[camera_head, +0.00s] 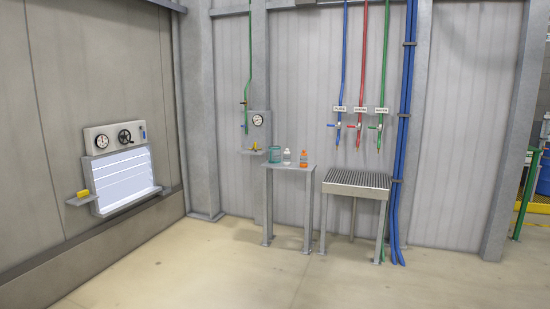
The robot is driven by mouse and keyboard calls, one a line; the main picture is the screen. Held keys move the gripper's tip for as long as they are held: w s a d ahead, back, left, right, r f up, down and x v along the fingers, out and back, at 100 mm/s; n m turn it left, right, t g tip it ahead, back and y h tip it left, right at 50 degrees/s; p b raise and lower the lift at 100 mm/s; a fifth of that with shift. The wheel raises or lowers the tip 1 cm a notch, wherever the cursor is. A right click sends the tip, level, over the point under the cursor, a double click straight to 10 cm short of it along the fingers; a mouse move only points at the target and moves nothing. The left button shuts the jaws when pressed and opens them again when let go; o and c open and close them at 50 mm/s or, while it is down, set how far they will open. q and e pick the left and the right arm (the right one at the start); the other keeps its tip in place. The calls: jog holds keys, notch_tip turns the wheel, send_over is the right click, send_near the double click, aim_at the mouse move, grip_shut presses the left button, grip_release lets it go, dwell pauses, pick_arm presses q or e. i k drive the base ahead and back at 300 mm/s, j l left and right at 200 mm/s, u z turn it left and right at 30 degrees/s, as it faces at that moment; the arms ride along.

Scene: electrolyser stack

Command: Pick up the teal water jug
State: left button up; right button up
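The teal water jug (275,154) stands upright at the left end of a small grey table (289,168) against the far wall. It looks translucent and is small in the view. A clear or white bottle (287,157) and an orange bottle (304,158) stand to its right on the same tabletop. Neither of my grippers shows in the head view, and nothing is seen touching the jug.
A grated metal stand (356,182) is right of the table, below blue, red and green hoses with taps (359,127). A lit window unit (122,178) is on the left wall. The floor (220,265) ahead is clear.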

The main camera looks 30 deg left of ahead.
aim_at(274, 151)
jog(key=i+j+u, duration=0.3)
jog(key=i, duration=0.4)
jog(key=i+u, duration=0.35)
jog(key=i, duration=2.55)
